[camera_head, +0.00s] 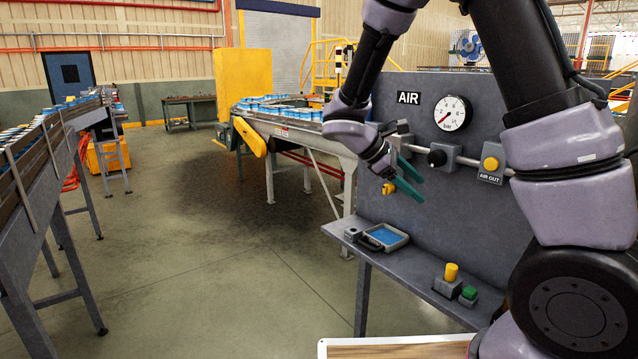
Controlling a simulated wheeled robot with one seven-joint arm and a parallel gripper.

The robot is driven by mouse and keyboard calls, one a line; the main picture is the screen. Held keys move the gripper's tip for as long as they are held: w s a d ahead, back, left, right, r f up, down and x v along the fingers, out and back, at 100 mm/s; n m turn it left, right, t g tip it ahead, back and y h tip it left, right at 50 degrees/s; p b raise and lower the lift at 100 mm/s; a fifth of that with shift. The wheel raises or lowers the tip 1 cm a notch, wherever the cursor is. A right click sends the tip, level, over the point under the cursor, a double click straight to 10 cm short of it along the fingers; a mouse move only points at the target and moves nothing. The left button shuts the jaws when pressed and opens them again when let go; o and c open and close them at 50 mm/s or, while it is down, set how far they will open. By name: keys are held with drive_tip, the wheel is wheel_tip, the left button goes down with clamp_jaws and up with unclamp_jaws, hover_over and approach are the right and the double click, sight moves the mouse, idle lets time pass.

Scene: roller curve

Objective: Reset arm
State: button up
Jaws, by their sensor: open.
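My gripper (408,178) shows right of the picture's middle, at the end of my grey and black arm. Its two green fingers are spread apart with nothing between them. It hangs in front of the dark grey air panel (450,225), left of the black knob (437,158) and below the AIR sign (408,98). A small yellow part (388,188) shows just below and left of the fingers. My arm bends down from the top edge and covers part of the panel's right side.
A shelf (410,270) below the panel holds a blue-lined tray (384,238), a yellow button (451,272) and a green button (469,293). A round gauge (452,113) is on the panel. Conveyors with blue-topped cans stand at left and behind. The floor (220,250) between is clear.

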drive_tip(key=s+d+r+m+t+y, duration=0.2)
drive_tip(key=s+r+m+t+y, duration=0.4)
drive_tip(key=s+r+m+y, duration=0.6)
drive_tip(key=s+r+m, duration=0.3)
drive_tip(key=r+m, duration=0.2)
drive_tip(key=r, duration=0.1)
drive_tip(key=shift+s, duration=0.35)
idle(0.7)
